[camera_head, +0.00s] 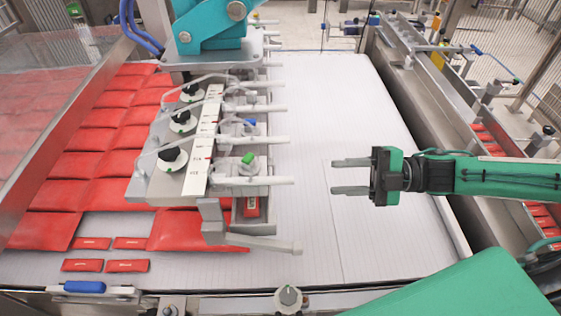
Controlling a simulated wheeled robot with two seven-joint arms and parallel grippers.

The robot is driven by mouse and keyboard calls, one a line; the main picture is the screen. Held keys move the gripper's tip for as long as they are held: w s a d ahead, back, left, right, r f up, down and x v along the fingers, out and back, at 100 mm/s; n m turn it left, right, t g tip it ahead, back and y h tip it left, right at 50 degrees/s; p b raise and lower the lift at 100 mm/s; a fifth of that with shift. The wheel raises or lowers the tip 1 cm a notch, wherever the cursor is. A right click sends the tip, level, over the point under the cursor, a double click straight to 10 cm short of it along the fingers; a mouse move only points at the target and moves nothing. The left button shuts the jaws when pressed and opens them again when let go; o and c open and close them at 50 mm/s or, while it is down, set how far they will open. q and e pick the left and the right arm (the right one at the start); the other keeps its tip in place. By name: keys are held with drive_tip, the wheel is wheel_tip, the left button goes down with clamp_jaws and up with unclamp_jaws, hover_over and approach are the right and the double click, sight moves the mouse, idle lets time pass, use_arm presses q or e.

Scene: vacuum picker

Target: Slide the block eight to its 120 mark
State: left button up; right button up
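The vacuum picker head (145,188) hangs left of centre, with several rows of sliding blocks and pale rods (268,181) pointing right. White scale strips (202,150) with small marks run along it; their numbers are too small to read. One block has a green clip (248,158), another a blue clip (249,122). I cannot tell which block is number eight. My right gripper (337,176) is open and empty, its two fingers pointing left. It is apart from the rods, a short gap to their right. My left gripper is not in view.
Red packs (75,195) lie in rows at the left, with small red packets (90,243) near the front. A long grey lever (265,243) sticks out at the picker's front corner. The white belt (390,240) is bare around my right gripper. A metal side rail (430,110) runs along the right.

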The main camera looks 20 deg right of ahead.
sight(275, 177)
drive_tip(key=p+x, duration=0.5)
drive_tip(key=x, duration=0.7)
drive_tip(key=shift+a+r+p, duration=0.1)
drive_tip(key=shift+a+p, duration=0.2)
drive_tip(key=shift+a, duration=0.6)
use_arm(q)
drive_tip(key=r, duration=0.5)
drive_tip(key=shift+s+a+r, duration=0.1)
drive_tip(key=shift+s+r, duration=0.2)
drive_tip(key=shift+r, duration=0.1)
use_arm(e)
drive_tip(key=shift+w, duration=0.1)
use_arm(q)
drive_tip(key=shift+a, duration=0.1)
use_arm(e)
clamp_jaws()
